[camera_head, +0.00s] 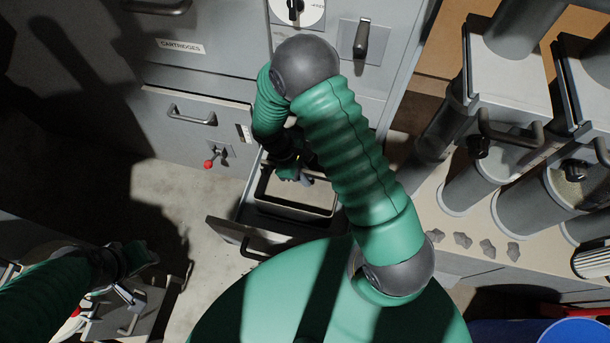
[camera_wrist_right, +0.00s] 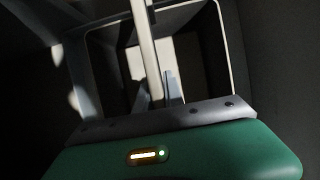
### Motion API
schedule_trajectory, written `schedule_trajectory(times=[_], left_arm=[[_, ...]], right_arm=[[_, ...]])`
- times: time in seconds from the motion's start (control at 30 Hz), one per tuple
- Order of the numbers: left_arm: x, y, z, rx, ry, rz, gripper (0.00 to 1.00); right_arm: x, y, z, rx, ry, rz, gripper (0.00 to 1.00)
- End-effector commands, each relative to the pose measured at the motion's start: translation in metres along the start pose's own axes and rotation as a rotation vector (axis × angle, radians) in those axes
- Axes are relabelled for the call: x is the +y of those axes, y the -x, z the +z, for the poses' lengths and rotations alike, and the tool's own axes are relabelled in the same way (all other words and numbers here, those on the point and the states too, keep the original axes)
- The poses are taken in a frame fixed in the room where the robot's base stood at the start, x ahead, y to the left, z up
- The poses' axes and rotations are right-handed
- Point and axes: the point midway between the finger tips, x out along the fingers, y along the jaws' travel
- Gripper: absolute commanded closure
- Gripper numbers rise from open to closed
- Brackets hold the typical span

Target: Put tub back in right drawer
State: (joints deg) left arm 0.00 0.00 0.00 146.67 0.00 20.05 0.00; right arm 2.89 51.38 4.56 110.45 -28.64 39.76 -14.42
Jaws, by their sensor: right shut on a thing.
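The tub (camera_head: 295,211) is a dark, open box with a pale rim, in the head view at the open right drawer (camera_head: 228,230). It appears to sit within the drawer's walls, but whether it rests on the drawer's bottom cannot be told. My right gripper (camera_head: 290,173) is shut on the tub at its far side; my arm partly covers them. In the right wrist view the tub's rim (camera_wrist_right: 228,50) surrounds a dark inside, and a pale bar crosses its opening. My left gripper (camera_head: 140,255) is at the lower left, away from the tub; its fingers are unclear.
A cabinet with a closed drawer labelled cartridges (camera_head: 180,48) and a red-knobbed lever (camera_head: 209,163) stands behind. Grey cylinders (camera_head: 470,185) and small grey scraps (camera_head: 487,248) occupy the bench at right. Bare floor (camera_head: 190,230) lies left of the drawer.

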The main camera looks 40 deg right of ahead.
Motion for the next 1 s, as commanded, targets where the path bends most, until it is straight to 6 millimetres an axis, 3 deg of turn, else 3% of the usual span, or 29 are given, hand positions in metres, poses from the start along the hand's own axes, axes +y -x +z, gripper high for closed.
schedule_trajectory(times=[0.87, 0.9, 1.0], left_arm=[[0.0000, 0.0059, -0.0014, 0.000, 0.000, 0.000, 0.64], [0.0000, 0.0059, -0.0014, 0.000, 0.000, 0.000, 0.64], [0.0000, 0.0059, -0.0014, 0.000, 0.000, 0.000, 0.64]], right_arm=[[-0.0004, -0.0007, 0.0025, -0.001, 0.000, -0.001, 1.00], [-0.0004, -0.0007, 0.0025, -0.001, 0.000, 0.000, 0.85], [-0.0003, -0.0007, 0.0024, -0.001, 0.000, 0.000, 0.72]])
